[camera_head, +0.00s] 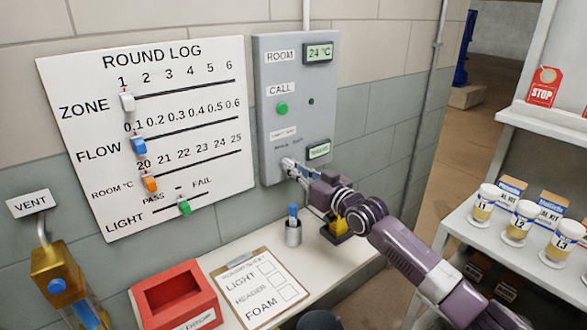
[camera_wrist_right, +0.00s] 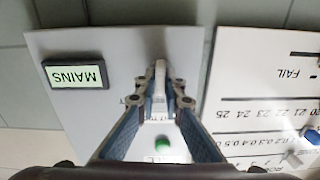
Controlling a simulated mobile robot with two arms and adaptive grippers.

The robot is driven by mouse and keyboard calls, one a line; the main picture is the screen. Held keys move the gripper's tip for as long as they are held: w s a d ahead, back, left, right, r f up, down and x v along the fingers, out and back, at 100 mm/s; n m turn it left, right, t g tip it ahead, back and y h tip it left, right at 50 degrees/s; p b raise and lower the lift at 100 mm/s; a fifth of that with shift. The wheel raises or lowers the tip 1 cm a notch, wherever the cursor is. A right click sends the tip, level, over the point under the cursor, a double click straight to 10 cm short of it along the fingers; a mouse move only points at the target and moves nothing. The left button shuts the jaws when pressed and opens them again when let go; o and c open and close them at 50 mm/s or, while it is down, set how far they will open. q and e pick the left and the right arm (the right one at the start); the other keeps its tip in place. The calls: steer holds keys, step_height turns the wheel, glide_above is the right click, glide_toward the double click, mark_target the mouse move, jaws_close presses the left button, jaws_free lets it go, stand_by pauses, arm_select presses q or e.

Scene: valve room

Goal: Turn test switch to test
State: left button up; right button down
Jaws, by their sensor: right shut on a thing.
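A grey panel (camera_head: 292,60) on the wall holds the test switch (camera_head: 287,163) low on its left side. The switch is a pale lever, which also shows in the right wrist view (camera_wrist_right: 160,74). My right gripper (camera_head: 296,170) is shut on the lever, with its two fingers on either side. The fingers hide part of the lever and its labels. The small display (camera_head: 319,151) beside the switch reads MAINS, upside down in the right wrist view (camera_wrist_right: 75,75). My left gripper is not in view.
A ROUND LOG board (camera_head: 150,130) with coloured sliders hangs to the left. Below, a shelf holds a red tray (camera_head: 177,292), a clipboard (camera_head: 262,290) and a pen cup (camera_head: 293,233). Numbered cups (camera_head: 520,222) stand on a rack at right.

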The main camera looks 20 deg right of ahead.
steer(key=m, duration=0.5)
steer(key=m+p, duration=0.1)
steer(key=m, duration=0.5)
steer(key=shift+d+f, duration=0.15)
steer(key=shift+m, duration=0.3)
stand_by(0.4)
steer(key=c, duration=2)
jaws_free()
steer(key=shift+c, duration=0.2)
steer(key=shift+s, duration=0.1)
steer(key=v, duration=1.1)
steer(key=shift+s+d, duration=0.15)
steer(key=shift+s, duration=0.25)
